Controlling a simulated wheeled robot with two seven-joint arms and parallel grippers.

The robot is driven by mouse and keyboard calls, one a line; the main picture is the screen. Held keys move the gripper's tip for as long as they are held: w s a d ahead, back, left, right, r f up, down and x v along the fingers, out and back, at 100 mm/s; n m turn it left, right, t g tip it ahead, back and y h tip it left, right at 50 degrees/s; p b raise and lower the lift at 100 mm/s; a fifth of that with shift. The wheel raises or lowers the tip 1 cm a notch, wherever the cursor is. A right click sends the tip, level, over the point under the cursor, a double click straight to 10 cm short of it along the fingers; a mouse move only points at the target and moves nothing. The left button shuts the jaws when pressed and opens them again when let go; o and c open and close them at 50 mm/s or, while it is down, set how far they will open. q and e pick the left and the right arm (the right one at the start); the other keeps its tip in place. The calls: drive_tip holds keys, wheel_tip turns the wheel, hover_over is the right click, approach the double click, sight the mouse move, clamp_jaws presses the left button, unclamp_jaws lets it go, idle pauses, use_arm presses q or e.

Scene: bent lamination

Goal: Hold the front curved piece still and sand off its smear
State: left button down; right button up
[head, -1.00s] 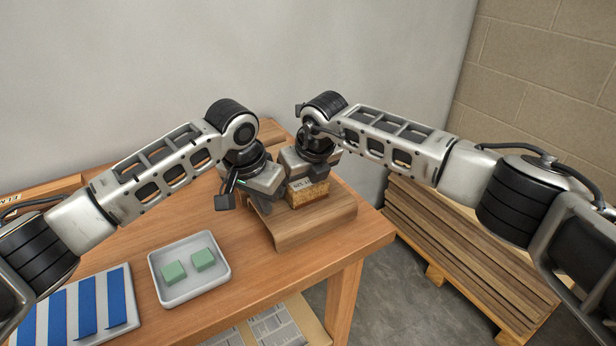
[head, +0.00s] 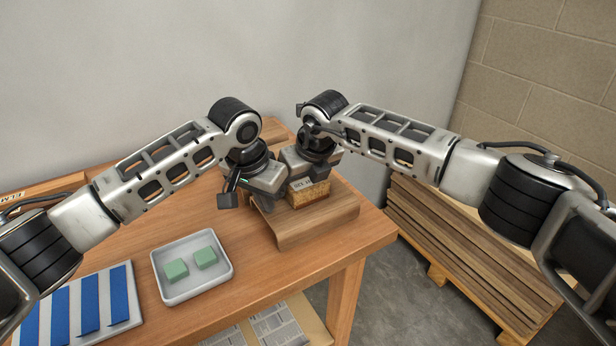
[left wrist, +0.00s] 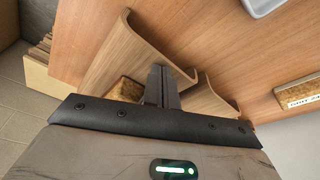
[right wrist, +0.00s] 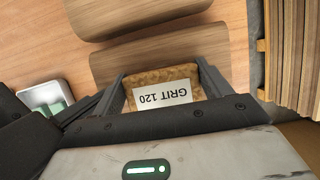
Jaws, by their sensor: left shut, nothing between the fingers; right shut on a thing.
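The front curved piece (head: 320,226) is a wooden bent strip on the table; it also shows in the left wrist view (left wrist: 122,62) and the right wrist view (right wrist: 215,50). My right gripper (head: 308,180) is shut on a tan sanding block (head: 311,195), which sits over the piece. The block's label reads GRIT 120 in the right wrist view (right wrist: 162,96). My left gripper (head: 262,203) is shut and empty, its fingers (left wrist: 162,88) at the left end of the front piece; I cannot tell how firmly they touch. No smear shows; the block and grippers hide part of the piece.
A second curved piece (head: 271,130) lies behind. A white tray (head: 166,295) with two green blocks and a board with blue strips (head: 95,305) are at front left. Stacked planks (head: 460,250) stand at right.

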drive_tip(key=shift+w+d, duration=0.5)
drive_tip(key=shift+d, duration=0.3)
drive_tip(key=shift+s+a+f, duration=0.1)
drive_tip(key=shift+s+a, duration=0.4)
drive_tip(key=shift+a, duration=0.35)
drive_tip(key=shift+w+d, duration=0.5)
drive_tip(key=shift+d, duration=0.4)
drive_tip(key=shift+s+a, duration=0.5)
drive_tip(key=shift+a, duration=0.4)
idle(3.0)
drive_tip(key=shift+w+d+r, duration=0.25)
drive_tip(key=shift+d+r, duration=0.2)
drive_tip(key=shift+r, duration=0.75)
drive_tip(key=shift+w+d+r, duration=0.3)
drive_tip(key=shift+d+r, duration=0.15)
drive_tip(key=shift+r, duration=0.8)
drive_tip(key=shift+w+d+r, duration=0.25)
drive_tip(key=shift+d+r, duration=0.2)
drive_tip(key=shift+r, duration=0.75)
